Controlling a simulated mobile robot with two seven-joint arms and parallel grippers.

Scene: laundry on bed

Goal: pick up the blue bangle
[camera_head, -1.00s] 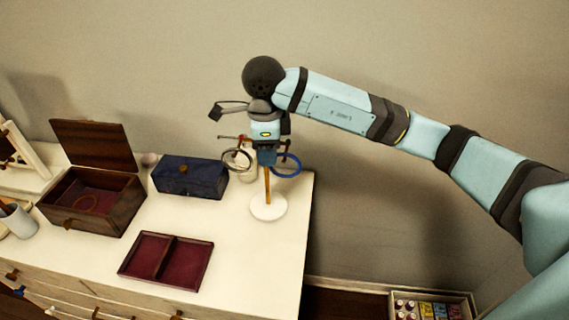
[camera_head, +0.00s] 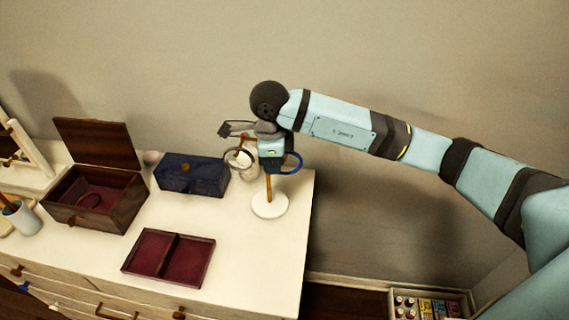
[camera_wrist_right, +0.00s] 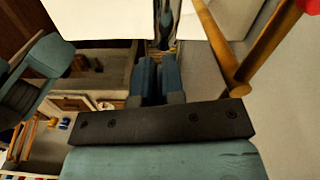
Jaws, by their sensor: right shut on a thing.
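The blue bangle (camera_head: 300,163) hangs at the right side of a small wooden stand, partly hidden behind my right gripper (camera_head: 272,168). The stand has an upright wooden post (camera_head: 269,188) on a round white base (camera_head: 270,205). My right gripper points down at the top of the stand and is shut on the blue bangle. In the right wrist view its dark blue fingers (camera_wrist_right: 157,72) are close together, with the stand's wooden bars (camera_wrist_right: 218,45) to their right. The grip itself is hard to make out there. My left gripper is out of view.
A grey ring (camera_head: 229,157) hangs on the stand's left side. On the white dresser top are a blue box (camera_head: 192,176), an open wooden box (camera_head: 72,215) and a red-lined divided tray (camera_head: 210,262). The dresser's right edge is close to the stand.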

